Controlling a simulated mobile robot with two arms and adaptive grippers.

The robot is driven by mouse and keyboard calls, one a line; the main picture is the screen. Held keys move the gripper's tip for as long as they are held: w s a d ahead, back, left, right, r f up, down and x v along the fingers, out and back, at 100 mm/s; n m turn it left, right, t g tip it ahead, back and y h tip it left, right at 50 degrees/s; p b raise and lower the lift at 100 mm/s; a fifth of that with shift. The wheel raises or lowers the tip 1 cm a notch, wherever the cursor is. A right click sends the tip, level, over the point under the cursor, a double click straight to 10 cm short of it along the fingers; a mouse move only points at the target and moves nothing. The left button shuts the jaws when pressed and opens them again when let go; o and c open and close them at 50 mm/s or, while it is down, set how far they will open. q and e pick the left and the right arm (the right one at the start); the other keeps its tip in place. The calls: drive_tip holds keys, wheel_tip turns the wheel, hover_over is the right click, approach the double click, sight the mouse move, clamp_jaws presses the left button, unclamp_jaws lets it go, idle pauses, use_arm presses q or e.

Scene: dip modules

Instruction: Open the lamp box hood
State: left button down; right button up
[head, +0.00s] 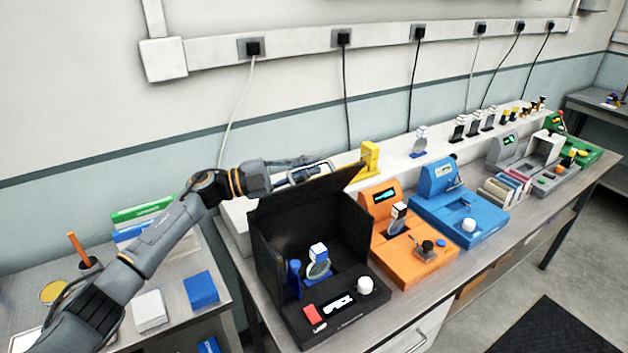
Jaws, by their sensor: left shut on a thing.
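The black lamp box (335,318) stands at the left end of the long bench. Its hood (312,188) is raised, a dark panel tilted up over the box, and the front is open. Inside are a white-and-blue bottle-like piece (318,262) and a blue piece (294,278). A red switch, a small display and a white knob sit on its front panel. My left gripper (310,173) is at the hood's upper back edge, shut on the hood; its fingertips are partly hidden behind the panel. My right gripper is not in view.
An orange device (412,262) stands close to the right of the box, then a blue device (470,215). A yellow piece (370,155) stands behind the hood. A side table at left holds a blue block (202,289) and a white block (150,308).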

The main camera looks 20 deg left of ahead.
use_arm(q)
drive_tip(key=shift+w+a+r+n+t, duration=0.2)
drive_tip(key=shift+w+a+n+t, duration=0.15)
drive_tip(key=shift+w+a+n, duration=0.4)
drive_tip(key=shift+w+a+r+n+t, duration=0.15)
drive_tip(key=shift+w+a+n+t, duration=0.25)
drive_tip(key=shift+a+n, duration=0.6)
drive_tip(key=shift+w+d, duration=0.1)
drive_tip(key=shift+d, duration=0.1)
drive_tip(key=c, duration=1.7)
unclamp_jaws()
drive_tip(key=shift+f, duration=0.1)
drive_tip(key=v, duration=1.2)
drive_tip(key=shift+f, duration=0.15)
